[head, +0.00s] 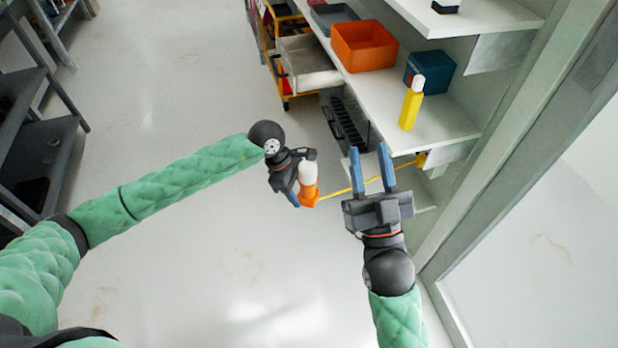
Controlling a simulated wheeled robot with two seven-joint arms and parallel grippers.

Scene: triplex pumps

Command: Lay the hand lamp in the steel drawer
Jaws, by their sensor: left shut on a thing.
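My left gripper (300,178) is shut on the hand lamp (308,172), which has a white top and an orange lower end. It holds the lamp in front of the shelves, above the floor. A yellow cord (345,190) runs from near the lamp's orange end to a yellow piece (421,160) at the shelf's front. A pale grey open drawer (308,64), which looks like the steel drawer, sticks out at the upper middle, farther off than the gripper. Its inside looks empty. My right gripper (372,168) is open and empty, its blue fingers apart near the cord.
The white shelf (446,128) carries an orange bin (364,46), a dark blue box (430,70), a yellow bottle-like object (411,103) and a grey tray (333,17). A yellow cart (270,48) stands near the drawer. Dark racks (30,135) stand left. The middle floor is clear.

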